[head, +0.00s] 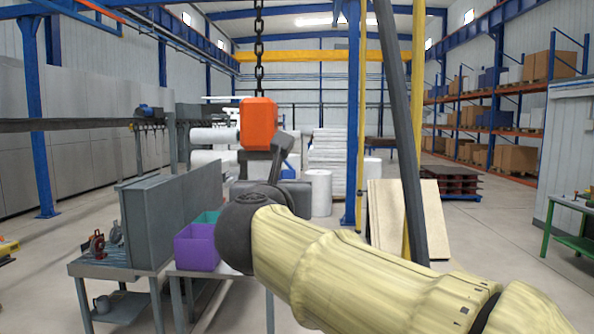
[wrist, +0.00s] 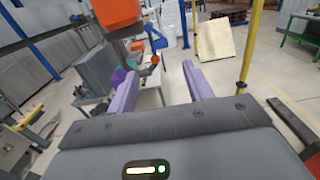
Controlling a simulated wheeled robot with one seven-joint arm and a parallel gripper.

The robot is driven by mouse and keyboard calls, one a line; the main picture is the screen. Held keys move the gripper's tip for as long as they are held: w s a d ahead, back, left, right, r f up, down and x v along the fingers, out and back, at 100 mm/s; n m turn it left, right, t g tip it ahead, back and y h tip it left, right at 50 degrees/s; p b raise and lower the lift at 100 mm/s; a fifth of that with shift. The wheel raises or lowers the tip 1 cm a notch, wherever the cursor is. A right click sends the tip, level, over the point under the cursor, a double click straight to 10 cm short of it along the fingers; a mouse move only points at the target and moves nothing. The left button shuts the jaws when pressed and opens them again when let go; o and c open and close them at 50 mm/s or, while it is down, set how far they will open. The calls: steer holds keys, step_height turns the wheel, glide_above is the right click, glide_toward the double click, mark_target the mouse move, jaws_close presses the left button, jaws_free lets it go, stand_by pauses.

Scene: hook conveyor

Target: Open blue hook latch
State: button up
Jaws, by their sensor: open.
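An orange hook block (head: 258,123) hangs from a chain in the head view, with a dark grey metal part below it. The block also shows at the top left of the wrist view (wrist: 117,13). A small orange knob (wrist: 155,59) shows beyond my fingertips. A small blue patch (wrist: 156,36) lies above it; I cannot tell whether this is the latch or background. My gripper (wrist: 160,70) has two purple fingers, spread and empty, with the block up and left of them. In the head view my arm hides much of the gripper and the lower hook.
A dark chain (head: 259,45) runs up from the block. A purple bin (head: 196,247) and grey cabinet (head: 165,215) stand on tables behind. A blue pillar (head: 354,120) and leaning board (head: 410,215) stand right. Open floor lies further right.

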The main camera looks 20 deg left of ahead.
mark_target(288, 171)
steer(key=shift+p+x, duration=4.35)
steer(key=shift+x, duration=4.5)
steer(key=shift+s+a+f, duration=0.1)
steer(key=shift+s, duration=0.05)
steer(key=shift+c, duration=0.4)
